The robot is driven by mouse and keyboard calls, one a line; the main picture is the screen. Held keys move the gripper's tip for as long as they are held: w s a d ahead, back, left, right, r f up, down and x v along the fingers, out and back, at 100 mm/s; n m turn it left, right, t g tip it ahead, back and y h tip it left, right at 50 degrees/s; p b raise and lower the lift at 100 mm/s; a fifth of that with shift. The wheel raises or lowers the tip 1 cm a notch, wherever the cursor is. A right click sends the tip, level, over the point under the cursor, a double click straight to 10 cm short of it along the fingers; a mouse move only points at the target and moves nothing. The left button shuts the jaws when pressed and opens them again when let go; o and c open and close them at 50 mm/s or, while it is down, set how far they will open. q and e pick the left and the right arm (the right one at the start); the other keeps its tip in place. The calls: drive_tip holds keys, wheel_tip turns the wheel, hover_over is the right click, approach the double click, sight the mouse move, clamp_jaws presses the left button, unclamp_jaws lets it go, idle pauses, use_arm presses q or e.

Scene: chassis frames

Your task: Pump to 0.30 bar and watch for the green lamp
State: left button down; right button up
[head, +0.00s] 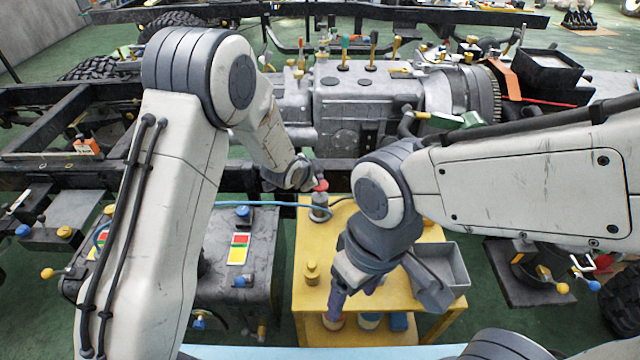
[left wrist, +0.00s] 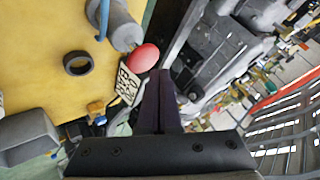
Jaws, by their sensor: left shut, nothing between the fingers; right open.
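A grey cylinder pump with a red knob (head: 320,186) stands at the back of the yellow table (head: 305,240), and a blue hose (head: 270,204) runs left from it. In the left wrist view the red knob (left wrist: 144,57) is just left of the tips of my left gripper (left wrist: 162,75). My left gripper (head: 310,184) is shut and empty beside the knob; I cannot tell whether it touches. My right gripper (head: 385,298) is open and empty above the front of the table. A gauge reading and a lit green lamp cannot be made out.
A grey box with a red, yellow and green panel (head: 239,249) stands left of the table. A grey tray (head: 440,262) sits at its right. A dark ring (left wrist: 77,62) and a written tag (left wrist: 128,86) show in the left wrist view. The chassis frame (head: 80,170) lies behind.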

use_arm(q)
drive_tip(key=shift+f+b, duration=0.4)
drive_tip(key=shift+f+b, duration=1.05)
drive_tip(key=shift+f, duration=0.2)
idle(0.9)
drive_tip(key=shift+r, duration=0.15)
drive_tip(key=shift+r+p, duration=1.05)
drive_tip(key=shift+r, duration=0.45)
drive_tip(key=shift+r, duration=0.1)
wheel_tip(320, 180, up, 5)
drive_tip(key=p, duration=0.3)
drive_tip(key=shift+p, duration=0.4)
